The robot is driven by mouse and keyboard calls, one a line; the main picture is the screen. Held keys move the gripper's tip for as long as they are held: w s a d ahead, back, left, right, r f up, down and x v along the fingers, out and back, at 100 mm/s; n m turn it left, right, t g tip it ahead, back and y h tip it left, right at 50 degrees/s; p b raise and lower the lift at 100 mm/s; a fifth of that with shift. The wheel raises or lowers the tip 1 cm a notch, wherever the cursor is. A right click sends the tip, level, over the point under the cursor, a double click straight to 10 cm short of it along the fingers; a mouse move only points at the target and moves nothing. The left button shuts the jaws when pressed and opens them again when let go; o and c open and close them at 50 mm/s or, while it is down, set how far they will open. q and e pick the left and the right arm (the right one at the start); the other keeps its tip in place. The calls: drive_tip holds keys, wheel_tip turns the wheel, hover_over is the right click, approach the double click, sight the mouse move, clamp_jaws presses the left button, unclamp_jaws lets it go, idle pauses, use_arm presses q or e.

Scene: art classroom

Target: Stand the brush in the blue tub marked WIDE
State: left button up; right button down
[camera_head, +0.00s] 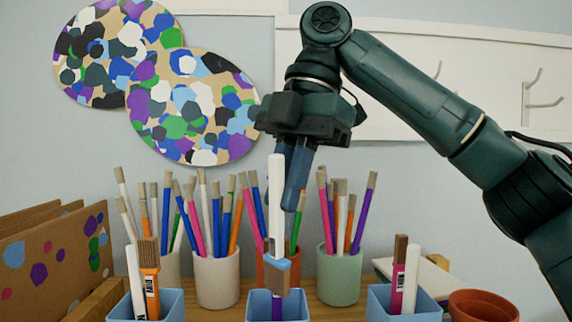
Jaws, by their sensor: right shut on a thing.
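My right gripper (288,190) comes down from above, shut on a long white-handled brush (276,205). The brush hangs nearly upright, with a small dark label and a blue band near its lower end. That end is in front of or over the middle blue tub (258,311). Brown bristles and a purple piece show below the band; I cannot tell whether both belong to this brush. Other blue tubs stand at left (172,307) and right (430,313), both holding brushes. No WIDE marking is visible; the tub fronts are cut off below. My left gripper is out of view.
Behind stand a white pot (217,281), an orange pot (290,268) and a pale green pot (339,277), full of upright brushes close to the gripper. A terracotta pot (482,305) is at right, and cardboard panels (60,255) at left.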

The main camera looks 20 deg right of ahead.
sight(286, 260)
drive_tip(key=shift+w+d+f, duration=0.1)
drive_tip(key=shift+w+f, duration=0.05)
drive_tip(key=shift+f, duration=0.6)
drive_tip(key=shift+f+b, duration=0.5)
drive_tip(key=shift+f, duration=0.25)
drive_tip(key=shift+s+f+b, duration=0.2)
drive_tip(key=shift+f+b, duration=0.35)
drive_tip(key=shift+f, duration=0.45)
drive_tip(key=shift+s+f+b, duration=0.1)
drive_tip(key=shift+f+b, duration=0.25)
drive_tip(key=shift+f, duration=0.35)
drive_tip(key=shift+s+f+b, duration=0.1)
drive_tip(key=shift+f+b, duration=0.4)
drive_tip(key=shift+f, duration=0.75)
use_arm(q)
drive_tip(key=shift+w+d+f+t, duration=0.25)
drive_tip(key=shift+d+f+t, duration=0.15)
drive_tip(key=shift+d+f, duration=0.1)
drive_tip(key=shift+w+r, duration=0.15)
